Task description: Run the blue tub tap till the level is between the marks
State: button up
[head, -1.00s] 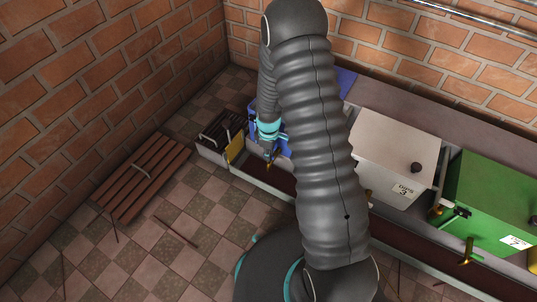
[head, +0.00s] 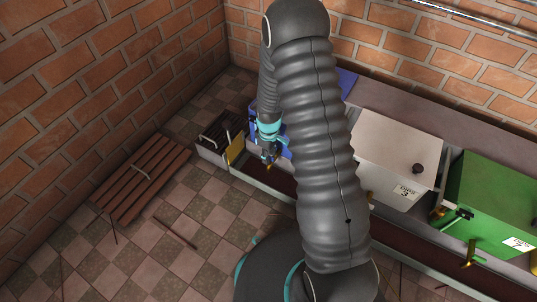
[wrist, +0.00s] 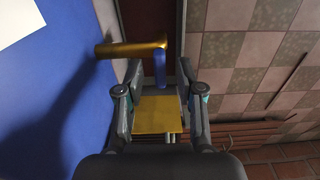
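The blue tub (head: 347,82) stands at the back, mostly hidden behind my arm in the head view. In the wrist view its blue wall (wrist: 55,95) fills the left side, with part of a white label (wrist: 18,20). Its brass tap (wrist: 130,49) sticks out to the right, with a blue handle (wrist: 160,70) at its end. My gripper (wrist: 160,78) is open, one finger on each side of the blue handle in this view; I cannot tell whether either touches it. In the head view my gripper (head: 268,158) is in front of the tub. No level or marks are visible.
A white tub (head: 390,150) and a green tub (head: 495,205) with brass taps stand to the right. A trough runs below the taps, with a yellow plate (head: 235,150) near its left end. A slatted wooden rack (head: 140,178) lies on the tiled floor.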

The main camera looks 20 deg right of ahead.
notch_tip(320, 180, up, 12)
dwell(0.6)
dwell(0.5)
jog(key=s+r+m+t+p, duration=0.2)
jog(key=s+r+m, duration=0.1)
jog(key=s+r, duration=0.5)
jog(key=s+r+m+t+p, duration=0.1)
jog(key=s+r+m+p, duration=0.1)
jog(key=s+r, duration=0.7)
jog(key=s+r+m+t+p, duration=0.2)
jog(key=s+r, duration=0.6)
jog(key=r, duration=1)
jog(key=shift+s+a+r+m+t, duration=0.15)
jog(key=shift+s+m+t, duration=0.2)
jog(key=shift+m, duration=0.55)
